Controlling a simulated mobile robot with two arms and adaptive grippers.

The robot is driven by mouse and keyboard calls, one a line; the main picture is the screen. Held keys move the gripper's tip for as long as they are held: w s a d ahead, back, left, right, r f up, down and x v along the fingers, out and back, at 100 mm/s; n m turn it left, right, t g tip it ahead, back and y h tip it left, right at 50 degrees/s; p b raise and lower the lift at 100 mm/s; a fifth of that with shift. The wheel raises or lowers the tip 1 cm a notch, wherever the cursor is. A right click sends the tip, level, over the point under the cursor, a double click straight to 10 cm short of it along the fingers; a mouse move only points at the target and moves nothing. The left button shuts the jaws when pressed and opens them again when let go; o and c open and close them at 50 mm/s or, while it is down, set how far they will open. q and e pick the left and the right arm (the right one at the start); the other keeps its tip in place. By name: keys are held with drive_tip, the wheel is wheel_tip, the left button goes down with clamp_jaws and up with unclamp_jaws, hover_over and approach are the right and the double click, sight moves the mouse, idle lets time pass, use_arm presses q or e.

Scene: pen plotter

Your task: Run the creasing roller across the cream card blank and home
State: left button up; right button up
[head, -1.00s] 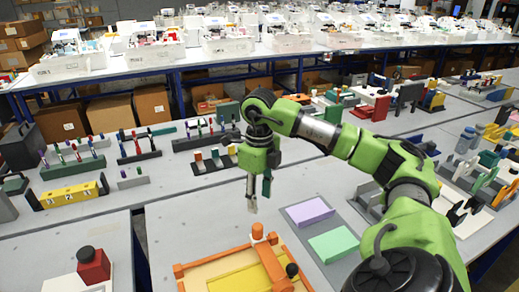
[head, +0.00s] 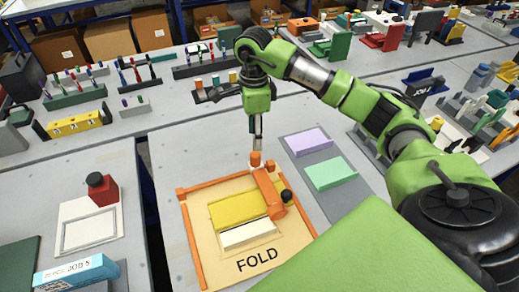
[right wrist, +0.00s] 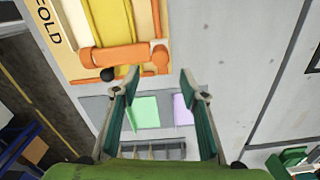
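The orange creasing roller (head: 268,193) lies across the right part of the tan FOLD board (head: 205,262). It has a black knob (head: 287,196) on its side and an orange post (head: 256,160) near its far end. The cream card blank (head: 248,235) lies on the board beside a yellow panel (head: 228,210), left of the roller. My right gripper (head: 256,146) points down near the far end of the roller. In the right wrist view my right gripper (right wrist: 153,85) is open and empty, with the roller (right wrist: 115,55) ahead of it. My left gripper is out of view.
Lilac (head: 308,142) and mint (head: 331,173) pieces rest on a grey mat right of the board. A red block (head: 103,190) and a blue-white box (head: 77,273) stand on the left table. Racks of small parts line the table behind.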

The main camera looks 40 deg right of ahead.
sight(256, 154)
wheel_tip(256, 154, down, 10)
drive_tip(key=shift+d+r+p, duration=0.1)
drive_tip(key=shift+p, duration=0.85)
drive_tip(key=shift+c, duration=0.5)
clamp_jaws()
